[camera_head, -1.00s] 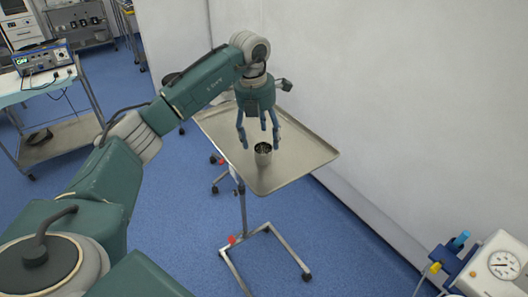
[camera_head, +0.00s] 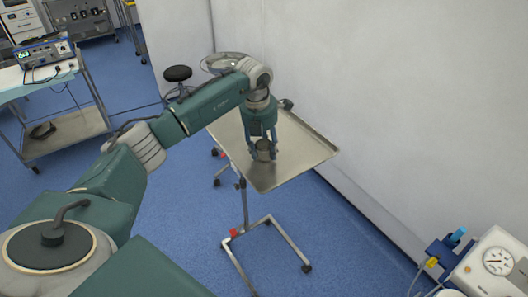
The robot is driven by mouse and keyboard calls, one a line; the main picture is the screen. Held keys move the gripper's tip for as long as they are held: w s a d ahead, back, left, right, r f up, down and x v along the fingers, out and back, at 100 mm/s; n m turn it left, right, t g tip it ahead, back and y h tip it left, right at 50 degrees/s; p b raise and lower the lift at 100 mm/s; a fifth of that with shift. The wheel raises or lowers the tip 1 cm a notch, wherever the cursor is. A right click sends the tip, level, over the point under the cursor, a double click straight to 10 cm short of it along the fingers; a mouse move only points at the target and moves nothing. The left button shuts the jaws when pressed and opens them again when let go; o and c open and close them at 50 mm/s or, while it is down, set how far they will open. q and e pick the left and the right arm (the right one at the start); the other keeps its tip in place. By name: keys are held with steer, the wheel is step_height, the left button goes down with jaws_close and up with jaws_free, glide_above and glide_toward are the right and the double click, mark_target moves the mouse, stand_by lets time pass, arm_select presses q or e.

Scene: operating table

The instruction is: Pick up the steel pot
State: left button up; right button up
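The small steel pot (camera_head: 264,152) stands upright on the grey metal tray (camera_head: 300,157) of a wheeled stand. My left gripper (camera_head: 263,154) points down over it, with blue fingers on both sides of the pot. The fingers are close to the pot's wall, but I cannot tell whether they press on it. The gripper hides part of the pot's rim. My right gripper is not in view.
A white wall runs behind and to the right of the tray. A cart with a device (camera_head: 44,52) is at the left. A gauge unit (camera_head: 494,262) is at the lower right.

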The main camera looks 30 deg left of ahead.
arm_select(q)
steer(key=shift+c, duration=0.7)
steer(key=shift+r, duration=0.1)
